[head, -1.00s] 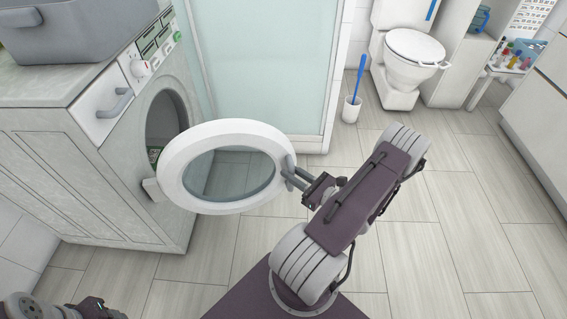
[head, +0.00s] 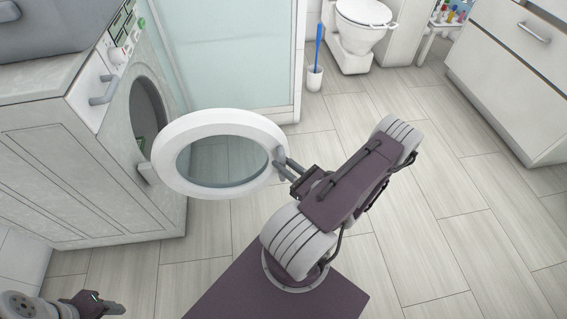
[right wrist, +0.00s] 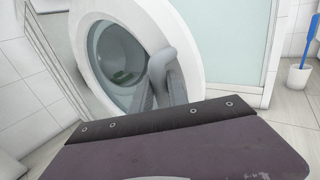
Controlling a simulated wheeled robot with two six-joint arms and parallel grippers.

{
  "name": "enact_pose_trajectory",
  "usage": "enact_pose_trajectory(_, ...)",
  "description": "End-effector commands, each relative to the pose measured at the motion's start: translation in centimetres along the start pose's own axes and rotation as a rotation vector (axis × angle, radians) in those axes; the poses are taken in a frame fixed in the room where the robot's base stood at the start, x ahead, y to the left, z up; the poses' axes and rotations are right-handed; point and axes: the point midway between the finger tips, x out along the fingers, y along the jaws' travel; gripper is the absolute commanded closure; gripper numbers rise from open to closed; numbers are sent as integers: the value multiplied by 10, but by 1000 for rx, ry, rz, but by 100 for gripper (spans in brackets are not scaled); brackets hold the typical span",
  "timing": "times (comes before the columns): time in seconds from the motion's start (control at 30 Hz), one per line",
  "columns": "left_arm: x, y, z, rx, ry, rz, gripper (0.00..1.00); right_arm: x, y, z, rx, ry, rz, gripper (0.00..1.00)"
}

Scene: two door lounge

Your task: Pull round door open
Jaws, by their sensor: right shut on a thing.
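The round door (head: 176,187) of the washing machine (head: 105,185) is a white ring with a glass middle. It stands swung out from the front, its hinge at the left, and the dark drum opening (head: 146,112) shows behind it. My right gripper (head: 283,167) is shut on the door's handle at the ring's right edge. In the right wrist view the grey fingers (right wrist: 165,82) lie at the grey handle (right wrist: 161,59) on the white ring. My left gripper (head: 112,309) is at the bottom left, away from the door; its jaws are too small to read.
A glass shower panel (head: 225,55) stands behind the door. A toilet (head: 362,28) and a blue brush in a holder (head: 315,76) are at the back. White drawers (head: 515,75) stand at the right. The tiled floor between is clear.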

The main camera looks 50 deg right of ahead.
Motion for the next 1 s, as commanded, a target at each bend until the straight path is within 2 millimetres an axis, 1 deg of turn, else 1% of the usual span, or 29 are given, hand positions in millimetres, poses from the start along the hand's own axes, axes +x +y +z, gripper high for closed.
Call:
enact_pose_trajectory(0.07,0,0,0,0,0,0,47,1,4,0,6,0,12,100)
enact_pose_trajectory(0.1,0,0,0,0,0,0,47,1,4,0,6,0,13,72)
enact_pose_trajectory(0.13,0,0,0,0,0,0,47,1,4,0,6,0,13,64)
enact_pose_trajectory(0.17,0,0,0,0,0,0,47,1,4,0,6,0,12,59)
enact_pose_trajectory(0.43,0,0,0,0,0,0,47,0,2,0,3,1,6,59)
enact_pose_trajectory(0.53,-3,0,0,0,0,0,47,-6,1,1,3,1,3,59)
enact_pose_trajectory(0.67,-10,0,-1,0,0,0,47,-25,0,2,2,1,-1,59)
enact_pose_trajectory(0.9,-22,0,-2,0,0,0,47,-69,0,2,1,0,1,59)
enact_pose_trajectory(1.0,-24,0,-2,0,0,0,47,-82,1,1,2,0,5,59)
